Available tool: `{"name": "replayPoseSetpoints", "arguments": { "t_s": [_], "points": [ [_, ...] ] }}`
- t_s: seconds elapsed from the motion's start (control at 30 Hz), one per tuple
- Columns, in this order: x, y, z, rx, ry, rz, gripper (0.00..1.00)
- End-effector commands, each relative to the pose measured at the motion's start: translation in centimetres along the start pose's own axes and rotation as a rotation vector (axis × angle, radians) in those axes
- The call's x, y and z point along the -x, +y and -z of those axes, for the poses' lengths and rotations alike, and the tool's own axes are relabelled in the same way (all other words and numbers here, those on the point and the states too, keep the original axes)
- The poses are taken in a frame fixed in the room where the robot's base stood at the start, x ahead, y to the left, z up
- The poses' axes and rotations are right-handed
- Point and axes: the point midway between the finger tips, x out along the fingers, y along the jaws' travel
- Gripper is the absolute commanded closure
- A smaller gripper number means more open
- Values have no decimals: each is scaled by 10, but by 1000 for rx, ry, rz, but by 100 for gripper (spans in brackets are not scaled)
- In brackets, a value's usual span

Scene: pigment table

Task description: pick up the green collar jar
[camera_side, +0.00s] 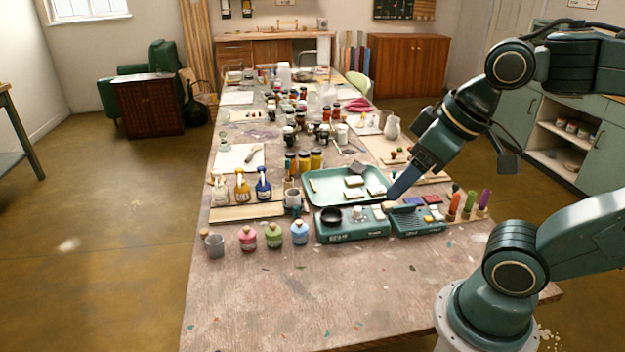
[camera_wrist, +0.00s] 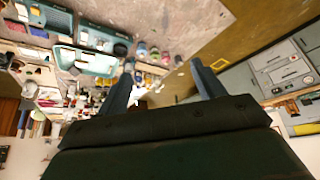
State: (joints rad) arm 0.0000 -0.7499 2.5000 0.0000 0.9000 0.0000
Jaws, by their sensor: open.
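The green collar jar (camera_side: 273,236) stands upright near the front of the table, between a pink jar (camera_side: 247,239) and a blue jar (camera_side: 299,233). It also shows small in the wrist view (camera_wrist: 154,52), in the row of jars between my fingers. My gripper (camera_side: 391,196) is up and to the right of the jar in the side view, by the green tray and the scale. In the wrist view my gripper (camera_wrist: 162,66) has its two fingers wide apart with nothing held between them.
A grey jar (camera_side: 213,244) stands left of the pink jar. A green scale (camera_side: 350,228) with a black dish stands right of the blue jar. A green tray (camera_side: 325,200) and bottles (camera_side: 242,187) are behind. The table front is clear.

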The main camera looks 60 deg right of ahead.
Motion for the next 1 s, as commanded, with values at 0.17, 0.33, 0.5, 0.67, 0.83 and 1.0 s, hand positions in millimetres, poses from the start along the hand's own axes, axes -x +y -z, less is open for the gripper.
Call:
{"name": "replayPoseSetpoints", "arguments": {
  "t_s": [0.17, 0.33, 0.5, 0.67, 0.83, 1.0],
  "points": [
    [0, 0, 1, 2, -1, 0, 32],
    [-1, 0, 8, 25, -11, 3, 32],
    [-6, -1, 27, 92, -35, 13, 32],
    [-15, -1, 53, 184, -66, 32, 32],
    [-30, 1, 83, 291, -98, 60, 32],
    [-50, 6, 111, 395, -126, 95, 32]
  ]
}}
